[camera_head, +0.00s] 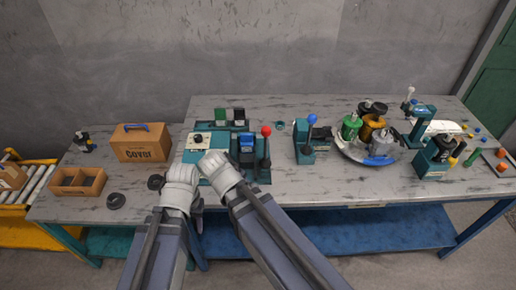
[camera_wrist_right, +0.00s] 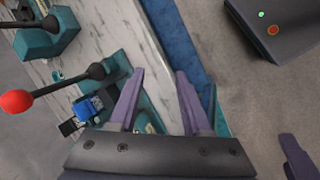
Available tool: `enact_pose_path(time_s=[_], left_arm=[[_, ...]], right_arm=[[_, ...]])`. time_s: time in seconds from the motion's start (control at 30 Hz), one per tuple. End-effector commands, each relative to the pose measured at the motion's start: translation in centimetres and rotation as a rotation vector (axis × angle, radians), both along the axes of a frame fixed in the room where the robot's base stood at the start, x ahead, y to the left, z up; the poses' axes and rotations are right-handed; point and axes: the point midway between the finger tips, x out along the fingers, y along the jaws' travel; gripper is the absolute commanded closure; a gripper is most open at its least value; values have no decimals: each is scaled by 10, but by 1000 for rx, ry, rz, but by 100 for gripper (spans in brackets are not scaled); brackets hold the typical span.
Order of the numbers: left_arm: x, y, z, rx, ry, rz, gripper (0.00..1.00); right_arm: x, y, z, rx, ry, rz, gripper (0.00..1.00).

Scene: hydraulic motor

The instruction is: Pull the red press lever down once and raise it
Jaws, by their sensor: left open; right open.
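The red press lever (camera_head: 266,131) stands upright at the right side of the teal press station, its red knob on top of a black shaft. In the right wrist view the red knob (camera_wrist_right: 16,102) is at the left edge, its shaft running to a black pivot. A blue block (camera_head: 247,142) sits beside the lever. My right gripper (camera_wrist_right: 160,73) is open and empty, with the lever off to its left and not between the fingers. My left gripper (camera_head: 180,178) is open at the station's front left; its fingers are mostly hidden by its wrist.
A blue-knobbed lever unit (camera_head: 306,140) stands right of the press. Farther right are a round tray (camera_head: 345,154) with several motors and a teal microscope-like stand (camera_head: 424,118). A cardboard box (camera_head: 140,145), a wooden bin (camera_head: 77,181) and a black ring (camera_head: 116,201) lie left.

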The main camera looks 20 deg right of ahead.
Motion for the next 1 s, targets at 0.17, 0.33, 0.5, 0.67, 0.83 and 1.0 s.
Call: enact_pose_path(time_s=[0.17,0.33,0.5,0.67,0.83,1.0], left_arm=[[0,0,-29,0,0,0,54],[0,0,-56,0,0,0,54],[0,0,-97,0,0,0,54],[0,0,-147,0,0,0,54],[0,0,-179,0,0,0,54],[0,0,-191,0,0,0,54]], right_arm=[[23,-23,-15,-141,-20,133,52],[48,-46,-22,-315,-22,286,52],[80,-73,-28,-581,17,488,52],[118,-97,-24,-958,148,726,52],[144,-104,-7,-1282,333,892,52],[154,-103,5,-1446,456,959,52]])
